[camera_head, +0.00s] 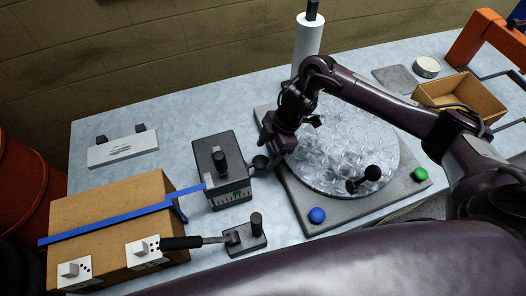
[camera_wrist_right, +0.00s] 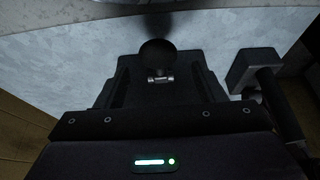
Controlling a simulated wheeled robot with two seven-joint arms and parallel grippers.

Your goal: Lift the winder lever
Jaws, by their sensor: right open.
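A dark grey winder box (camera_head: 212,150) with a scale on its front stands on the bench, with the blue strap running to it. A short lever with a dark round knob (camera_head: 260,162) sticks out at its right side. In the right wrist view a dark round knob (camera_wrist_right: 158,54) shows ahead of the gripper, near the middle. My right gripper (camera_head: 272,147) is open just above and beside the knob. I cannot tell whether they touch. My left gripper is not in view.
A brown carton (camera_head: 110,213) with a blue strap (camera_head: 110,224) stands at left. A black-handled lever (camera_head: 182,243) joins a small grey block (camera_head: 246,238) in front. A round turntable (camera_head: 345,150) lies at right, with a blue button (camera_head: 317,215) and a green button (camera_head: 420,174).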

